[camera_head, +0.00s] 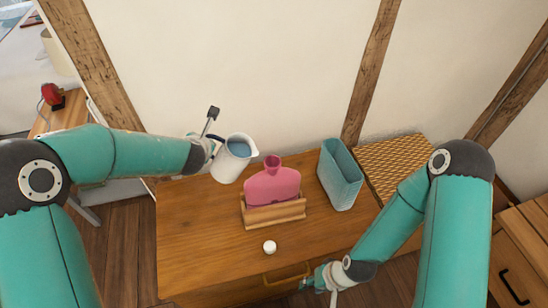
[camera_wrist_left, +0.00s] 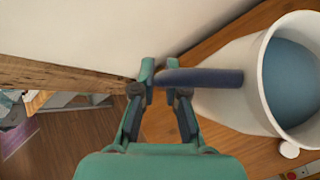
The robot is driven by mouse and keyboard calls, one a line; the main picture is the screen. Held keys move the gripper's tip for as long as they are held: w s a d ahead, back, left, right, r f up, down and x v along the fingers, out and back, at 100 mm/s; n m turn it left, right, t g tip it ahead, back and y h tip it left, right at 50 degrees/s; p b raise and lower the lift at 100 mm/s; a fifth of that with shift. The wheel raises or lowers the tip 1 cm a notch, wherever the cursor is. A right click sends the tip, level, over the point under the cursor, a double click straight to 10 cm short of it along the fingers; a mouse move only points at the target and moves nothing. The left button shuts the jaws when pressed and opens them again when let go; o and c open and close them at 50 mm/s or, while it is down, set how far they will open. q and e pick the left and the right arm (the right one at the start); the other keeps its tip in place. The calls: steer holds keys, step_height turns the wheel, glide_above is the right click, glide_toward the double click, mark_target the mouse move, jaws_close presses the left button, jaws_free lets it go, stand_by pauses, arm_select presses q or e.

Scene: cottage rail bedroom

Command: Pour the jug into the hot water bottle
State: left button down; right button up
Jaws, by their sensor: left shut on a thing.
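The white jug (camera_head: 225,167) holds blue water (camera_head: 239,148) and looks roughly upright at the dresser's back left. My left gripper (camera_head: 208,147) is shut on the jug's dark handle, which shows in the left wrist view (camera_wrist_left: 205,78). I cannot tell whether the jug's base touches the dresser. The pink hot water bottle (camera_head: 272,186) stands upright in a wooden holder (camera_head: 275,215), its open neck (camera_head: 272,162) up, right of the jug and apart from it. My right gripper (camera_head: 322,279) is low at the dresser's front edge, away from both; its fingers are unclear.
A white cap (camera_head: 269,247) lies on the dresser top (camera_head: 195,235) in front of the holder. A teal bin (camera_head: 341,178) stands right of the bottle, and a woven box (camera_head: 398,160) is beyond it. The wall is close behind. The dresser's front left is clear.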

mark_target(210, 136)
arm_select(q)
steer(key=shift+s+d+r+m+y+p, duration=0.15)
steer(key=shift+d+r+m+y+p, duration=0.25)
steer(key=shift+r+p, duration=0.4)
steer(key=shift+s+d+r+t+y+p, duration=0.25)
steer(key=shift+d+r+t+p, duration=0.2)
steer(key=shift+d+r, duration=0.3)
steer(key=shift+s+d+r+m+t+y+p, duration=0.1)
steer(key=shift+d+r+m+t+y+p, duration=0.15)
steer(key=shift+r+y+p, duration=0.25)
steer(key=shift+s+d+r+m+t+y+p, duration=0.1)
steer(key=shift+d+r+m+y+p, duration=0.15)
steer(key=shift+r+p, duration=0.35)
stand_by(0.9)
steer(key=shift+d+r+m+t+y+p, duration=0.2)
steer(key=shift+d+r+p, duration=0.1)
steer(key=shift+r, duration=0.2)
steer(key=shift+d+r+m+t+y+p, duration=0.1)
steer(key=shift+d+r+m+y+p, duration=0.15)
steer(key=shift+r, duration=0.25)
stand_by(1.1)
steer(key=shift+s+d+r+m+t+y+p, duration=0.15)
steer(key=shift+d+r+m+t+y+p, duration=0.1)
steer(key=shift+r, duration=0.15)
steer(key=shift+s+d+r+m+t+y+p, duration=0.1)
steer(key=shift+d+r+t+y+p, duration=0.1)
steer(key=shift+r, duration=0.2)
stand_by(1.6)
